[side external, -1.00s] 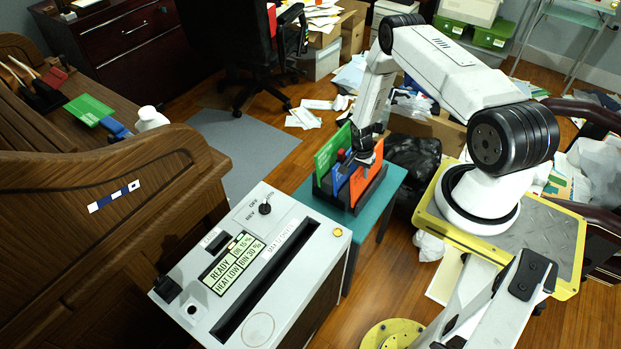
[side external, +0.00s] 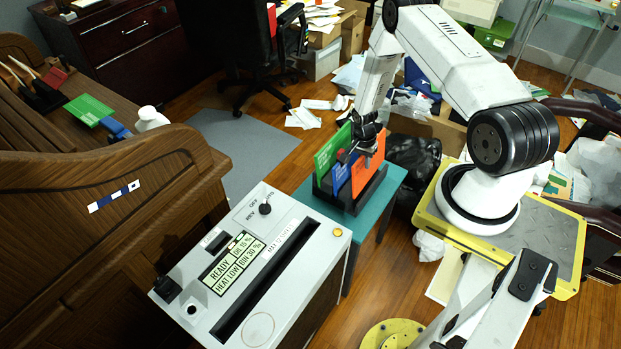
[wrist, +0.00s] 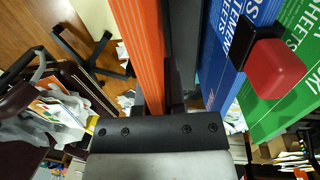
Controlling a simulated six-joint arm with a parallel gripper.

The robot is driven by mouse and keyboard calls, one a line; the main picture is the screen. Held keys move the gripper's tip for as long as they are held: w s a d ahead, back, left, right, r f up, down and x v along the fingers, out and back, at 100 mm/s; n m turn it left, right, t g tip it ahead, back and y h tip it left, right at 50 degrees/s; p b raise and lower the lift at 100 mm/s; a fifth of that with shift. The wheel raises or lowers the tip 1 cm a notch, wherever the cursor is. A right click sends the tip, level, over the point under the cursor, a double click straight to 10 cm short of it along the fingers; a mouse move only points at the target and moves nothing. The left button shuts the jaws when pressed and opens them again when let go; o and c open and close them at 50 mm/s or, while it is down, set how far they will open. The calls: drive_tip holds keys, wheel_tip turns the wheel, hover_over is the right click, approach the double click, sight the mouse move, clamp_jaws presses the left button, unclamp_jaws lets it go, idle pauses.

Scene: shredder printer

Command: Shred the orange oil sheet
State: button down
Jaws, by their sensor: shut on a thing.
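The orange oil sheet (side external: 370,172) stands upright at the right end of a dark rack (side external: 372,190) on a teal stand. My gripper (side external: 364,146) is at its upper edge and shut on it. In the wrist view the orange sheet (wrist: 140,45) runs up from between the fingers; its lower edge is hidden there. In the side view the sheet's lower part is hidden by the rack, so I cannot tell whether it still touches the rack's floor. The shredder (side external: 258,262) stands in front with a long dark slot (side external: 268,290); its display shows READY.
A blue sheet (side external: 341,178) and a green sheet (side external: 328,154) stand in the same rack, left of the orange one. A red block on a black clip (wrist: 272,68) is close by in the wrist view. A wooden desk (side external: 100,220) stands left of the shredder.

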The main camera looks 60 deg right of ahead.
drive_tip(key=shift+r, duration=2.95)
drive_tip(key=shift+r, duration=0.1)
wheel_tip(320, 180, up, 10)
drive_tip(key=w+a+t, duration=0.1)
drive_tip(key=w+a, duration=0.3)
drive_tip(key=a, duration=0.7)
drive_tip(key=w+a, duration=0.4)
drive_tip(key=a, duration=0.6)
drive_tip(key=s+a, duration=0.2)
drive_tip(key=a, duration=0.8)
drive_tip(key=s+a, duration=0.3)
drive_tip(key=a, duration=0.7)
drive_tip(key=shift+t, duration=0.3)
drive_tip(key=shift+w+f, duration=0.1)
drive_tip(key=shift+f, duration=2.4)
